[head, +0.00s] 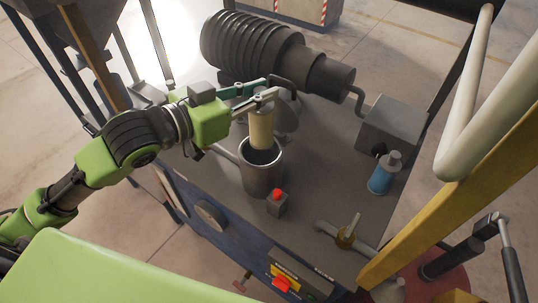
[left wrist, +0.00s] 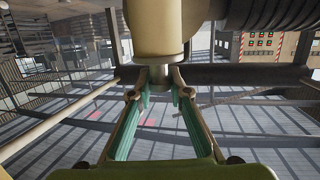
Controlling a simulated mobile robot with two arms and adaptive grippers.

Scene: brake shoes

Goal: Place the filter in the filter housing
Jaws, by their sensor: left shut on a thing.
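The filter (head: 261,130) is a cream cylinder with a narrow grey stem on top. My left gripper (head: 266,95) is shut on that stem and holds the filter upright. The filter housing (head: 262,178) is an open-topped dark grey metal cylinder on the machine's top. The filter's lower end overlaps the housing's dark opening in the head view; I cannot tell whether it is above the rim or just inside. In the left wrist view the filter (left wrist: 157,28) fills the top middle, with the fingertips (left wrist: 159,78) at its stem. My right gripper is not in view.
A ribbed dark motor (head: 265,50) lies behind the housing. A small box with a red button (head: 277,203) stands close in front of it. A blue bottle-like part (head: 382,175), a grey box (head: 393,127) and a valve pipe (head: 345,238) are to the right. A yellow beam (head: 440,200) crosses the right side.

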